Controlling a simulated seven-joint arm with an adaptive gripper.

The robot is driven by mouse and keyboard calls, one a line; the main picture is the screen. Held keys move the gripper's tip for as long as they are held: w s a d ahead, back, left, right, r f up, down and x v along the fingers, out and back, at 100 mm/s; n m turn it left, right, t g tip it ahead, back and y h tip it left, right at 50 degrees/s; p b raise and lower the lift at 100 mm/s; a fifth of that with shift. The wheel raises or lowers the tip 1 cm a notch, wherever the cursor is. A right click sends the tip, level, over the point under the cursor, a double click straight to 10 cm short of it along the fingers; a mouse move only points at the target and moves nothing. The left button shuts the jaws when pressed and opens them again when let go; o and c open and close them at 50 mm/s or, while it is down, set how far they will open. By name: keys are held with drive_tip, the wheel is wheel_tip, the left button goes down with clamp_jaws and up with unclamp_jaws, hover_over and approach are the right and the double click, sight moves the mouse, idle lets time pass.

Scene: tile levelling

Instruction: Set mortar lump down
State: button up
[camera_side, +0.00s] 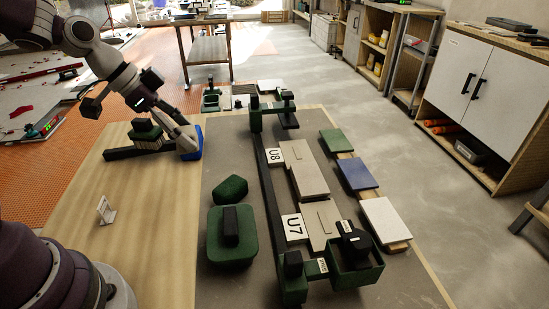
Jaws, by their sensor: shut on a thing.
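My gripper (186,142) is at the upper left of the work, over the border between the wooden board and the grey mat. It is shut on a blue piece (196,144), whose edge shows beside and below the fingers. The fingers cover much of this piece, and I cannot tell if it is the mortar lump or whether it touches the surface. A dark green faceted lump (231,189) lies on the grey mat (224,150), apart from my gripper.
A dark green block with a black handle (231,226) sits below the green lump. A green frame (266,180) with tan tiles (308,168) and labels U8 and U7 stands to the right. Green, blue (358,173) and white tiles lie beyond. A small white card (104,210) stands on the wooden board (150,215).

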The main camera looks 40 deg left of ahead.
drive_tip(key=w+d+m, duration=0.1)
drive_tip(key=w+d, duration=0.3)
drive_tip(key=d, duration=0.7)
drive_tip(key=w+d+m, duration=0.1)
drive_tip(key=w+d, duration=0.3)
drive_tip(key=d, duration=0.6)
drive_tip(key=s+d, duration=0.5)
drive_tip(key=d, duration=0.4)
drive_tip(key=s+d, duration=0.4)
drive_tip(key=d, duration=0.5)
drive_tip(key=shift+g+h, duration=0.3)
drive_tip(key=shift+h, duration=0.1)
drive_tip(key=f, duration=1.5)
drive_tip(key=shift+w+a, duration=0.1)
drive_tip(key=shift+a, duration=0.1)
drive_tip(key=shift+f, duration=0.1)
drive_tip(key=o, duration=1.2)
